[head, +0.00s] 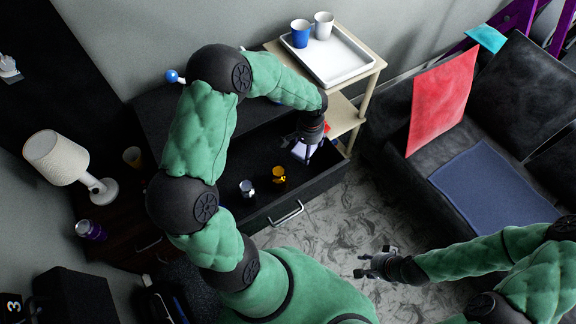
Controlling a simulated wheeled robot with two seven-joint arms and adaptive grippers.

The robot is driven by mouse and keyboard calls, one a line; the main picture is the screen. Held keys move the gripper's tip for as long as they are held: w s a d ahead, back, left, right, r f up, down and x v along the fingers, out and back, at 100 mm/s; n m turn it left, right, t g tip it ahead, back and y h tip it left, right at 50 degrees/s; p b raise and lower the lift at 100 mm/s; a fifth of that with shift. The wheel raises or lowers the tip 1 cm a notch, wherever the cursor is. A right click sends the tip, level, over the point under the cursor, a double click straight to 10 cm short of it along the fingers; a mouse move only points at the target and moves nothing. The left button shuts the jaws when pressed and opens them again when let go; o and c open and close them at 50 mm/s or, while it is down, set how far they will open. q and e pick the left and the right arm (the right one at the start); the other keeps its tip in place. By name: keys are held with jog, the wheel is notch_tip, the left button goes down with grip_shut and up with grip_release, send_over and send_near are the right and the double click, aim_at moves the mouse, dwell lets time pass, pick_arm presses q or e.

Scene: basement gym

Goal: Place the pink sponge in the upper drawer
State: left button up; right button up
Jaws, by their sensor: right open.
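The upper drawer (318,179) is the open black drawer of the dark cabinet, with a pale handle on its front. My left gripper (308,148) points down into the right part of this drawer. A small pale pinkish block (299,151), apparently the sponge, shows at its fingers, partly hidden by them. I cannot tell whether the fingers hold it or whether it rests on the drawer floor. My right gripper (367,268) is open and empty over the grey patterned carpet, in front of the drawer and to its right.
A silver pot (247,189) and a yellow object (279,174) stand in the drawer. A shelf stand at the back holds a white tray (338,58) with two cups. A dark sofa with a red cushion (441,100) is at right. A lamp (62,160) stands left.

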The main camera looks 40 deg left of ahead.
aim_at(306, 167)
pick_arm(q)
notch_tip(306, 167, down, 10)
jog(key=b, duration=0.3)
jog(key=shift+r, duration=0.2)
jog(key=o, duration=0.9)
jog(key=shift+r, duration=0.1)
notch_tip(306, 167, up, 12)
jog(key=p, duration=0.4)
